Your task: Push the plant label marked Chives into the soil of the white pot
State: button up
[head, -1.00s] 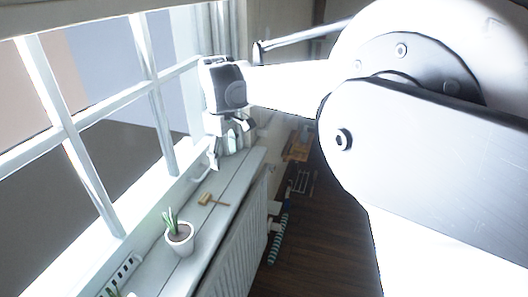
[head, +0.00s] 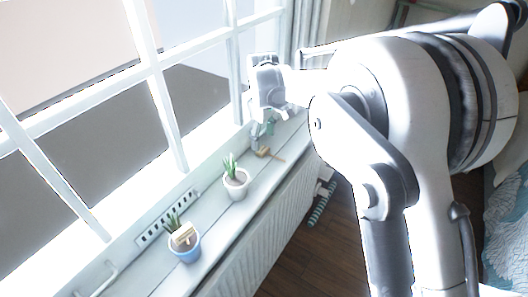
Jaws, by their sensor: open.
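In the head view, the white pot (head: 237,188) stands upright on the windowsill with a green plant and dark soil. A second light wooden label (head: 183,236) stands in the blue pot, also unreadable.
The blue pot (head: 186,250) stands on the sill (head: 215,222), nearer than the white pot. A slotted vent (head: 168,218) runs along the window side. Window bars rise close beside my gripper. A radiator (head: 258,235) is below the sill edge. The sill between the pots is clear.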

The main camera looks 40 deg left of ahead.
aim_at(265, 151)
jog(key=shift+w+d+f, duration=0.1)
jog(key=shift+w+f, duration=0.05)
jog(key=shift+f, duration=1.2)
jog(key=shift+w+d+f, duration=0.1)
jog(key=shift+f, duration=1.25)
jog(key=c, duration=0.8)
